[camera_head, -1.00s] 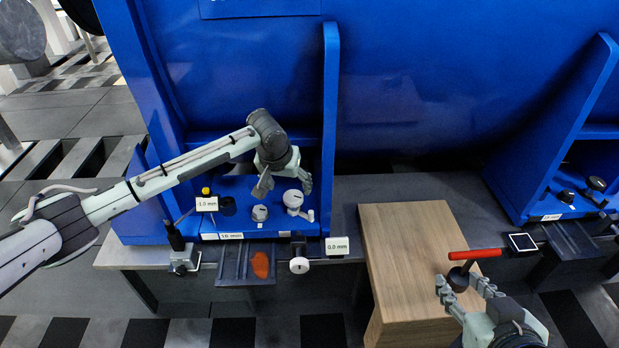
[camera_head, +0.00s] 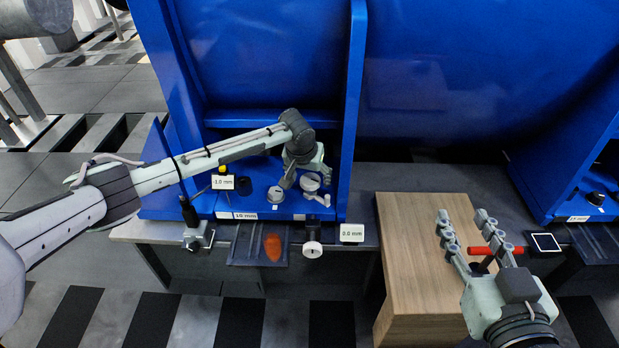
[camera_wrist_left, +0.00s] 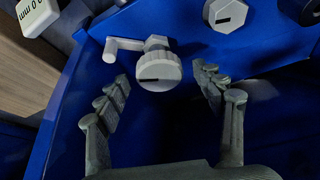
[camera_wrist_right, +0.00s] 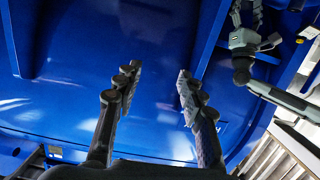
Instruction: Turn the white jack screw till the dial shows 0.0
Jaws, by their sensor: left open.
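A readout (camera_head: 223,182) at the back left reads -1.0 mm, and a second readout (camera_head: 352,233) at the front edge reads 0.0 mm. A white round knob (camera_head: 312,249) sits at the front edge beside the second readout. Inside the blue foot are a slotted white head (camera_head: 276,194) and another white head with a side crank (camera_head: 310,184). The cranked head also shows in the left wrist view (camera_wrist_left: 158,70). My left gripper (camera_head: 307,180) is open around or just above the cranked head, apparently without contact. My right gripper (camera_head: 464,226) is open and empty above the wooden block.
A red-handled tool (camera_head: 490,251) shows behind my right fingers. The wooden block (camera_head: 405,240) is otherwise clear. Blue walls (camera_head: 355,120) flank the foot closely. A tray with a red-orange piece (camera_head: 272,247) and a clamp (camera_head: 197,237) are at the front edge.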

